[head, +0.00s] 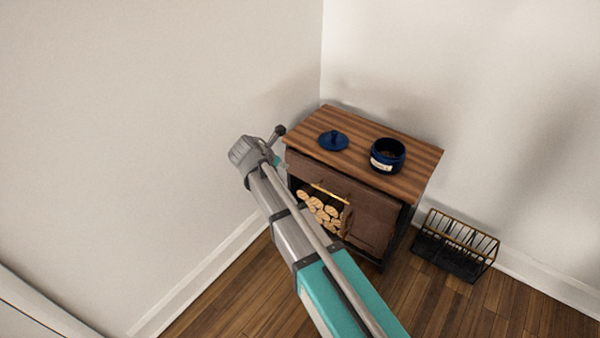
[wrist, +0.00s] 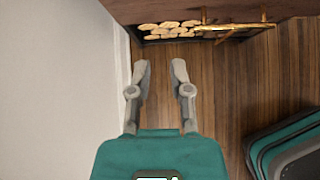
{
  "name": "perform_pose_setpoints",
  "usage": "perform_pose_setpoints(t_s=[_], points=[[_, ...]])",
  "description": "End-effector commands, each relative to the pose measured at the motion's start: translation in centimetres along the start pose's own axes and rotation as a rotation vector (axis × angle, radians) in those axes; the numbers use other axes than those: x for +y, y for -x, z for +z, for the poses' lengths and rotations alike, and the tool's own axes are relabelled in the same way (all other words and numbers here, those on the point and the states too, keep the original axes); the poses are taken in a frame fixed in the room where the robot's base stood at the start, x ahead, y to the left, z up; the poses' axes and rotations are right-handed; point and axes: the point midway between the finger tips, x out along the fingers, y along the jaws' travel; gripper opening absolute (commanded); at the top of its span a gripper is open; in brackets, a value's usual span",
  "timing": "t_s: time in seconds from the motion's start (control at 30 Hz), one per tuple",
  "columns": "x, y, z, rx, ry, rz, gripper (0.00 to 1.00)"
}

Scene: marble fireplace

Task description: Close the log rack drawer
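The log rack is a dark brown cabinet with a striped wooden top (head: 412,158) in the corner. Its drawer front (head: 352,190), with a brass bar handle (head: 328,192), is just under the top. I cannot tell how far it stands out. Split logs (head: 322,210) lie in the niche below, partly behind my arm. In the wrist view the brown front (wrist: 165,11), logs (wrist: 170,29) and brass handle (wrist: 236,26) lie along the top edge. My gripper (wrist: 162,64) is open and empty, apart from the cabinet, its fingertips towards the logs.
A blue lid (head: 333,140) and an open blue jar (head: 387,155) stand on the cabinet top. A white wall and baseboard (wrist: 121,60) run close left of my gripper.

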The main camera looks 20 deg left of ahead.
Motion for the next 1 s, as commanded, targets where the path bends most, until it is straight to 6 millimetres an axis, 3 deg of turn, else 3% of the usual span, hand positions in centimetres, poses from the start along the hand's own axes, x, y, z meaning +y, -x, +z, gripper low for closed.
perform_pose_setpoints(t_s=[0.1,0.27,0.7,1.0], points=[[-0.8,-0.2,0.6,0.029,-0.078,-0.012,0.51],[-2.6,-1.0,1.6,0.101,-0.279,-0.048,0.51],[-9.4,-2.6,4.9,0.351,-1.097,-0.282,0.51],[-12.0,-2.8,6.1,0.439,-1.454,-0.434,0.51]])
